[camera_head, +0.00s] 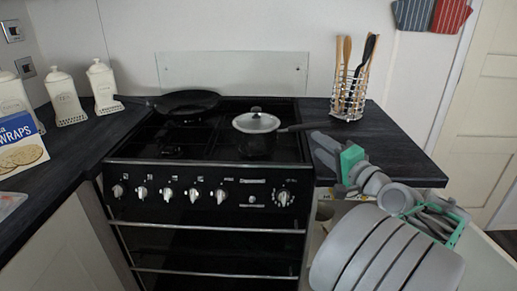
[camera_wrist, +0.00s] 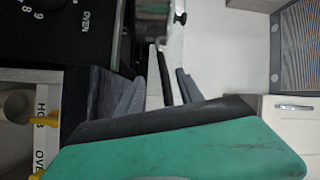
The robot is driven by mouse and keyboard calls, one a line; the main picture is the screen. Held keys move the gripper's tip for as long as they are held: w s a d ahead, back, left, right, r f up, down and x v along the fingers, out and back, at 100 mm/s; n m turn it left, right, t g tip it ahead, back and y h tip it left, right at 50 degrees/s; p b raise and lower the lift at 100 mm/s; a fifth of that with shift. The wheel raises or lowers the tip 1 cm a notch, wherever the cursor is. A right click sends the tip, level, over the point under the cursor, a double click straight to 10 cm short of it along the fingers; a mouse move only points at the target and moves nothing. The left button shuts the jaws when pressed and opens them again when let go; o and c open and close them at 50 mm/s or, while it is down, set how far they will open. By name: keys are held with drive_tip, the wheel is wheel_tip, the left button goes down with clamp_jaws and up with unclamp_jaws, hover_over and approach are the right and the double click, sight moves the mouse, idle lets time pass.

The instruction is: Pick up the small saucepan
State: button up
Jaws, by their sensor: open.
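The small saucepan (camera_head: 257,122) is silver-grey with a lid and dark knob. It sits upright on the right part of the hob, its long black handle (camera_head: 300,127) pointing right over the worktop. My gripper (camera_head: 320,147) is open near the handle's free end, on the near side in the head view. The wrist view shows my gripper's two grey fingers (camera_wrist: 158,90) apart. A thin dark bar (camera_wrist: 164,76) shows between them; it may be the handle, but I cannot tell whether it lies within the grasp.
A black frying pan (camera_head: 187,103) sits at the hob's back left. A utensil rack (camera_head: 350,88) stands on the right worktop (camera_head: 395,150), behind my gripper. White canisters (camera_head: 103,87) and a wraps box (camera_head: 20,145) are at left. The cooker's knobs (camera_head: 193,195) project along its front.

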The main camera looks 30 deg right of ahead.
sight(302, 129)
drive_tip(key=w, duration=0.3)
drive_tip(key=w+d, duration=0.1)
drive_tip(key=w, duration=0.7)
drive_tip(key=shift+w+d+r, duration=0.2)
drive_tip(key=shift+d+r, duration=0.05)
drive_tip(key=shift+d, duration=0.05)
drive_tip(key=shift+c, duration=0.3)
drive_tip(key=shift+s, duration=0.1)
clamp_jaws()
drive_tip(key=shift+r, duration=0.1)
idle(0.4)
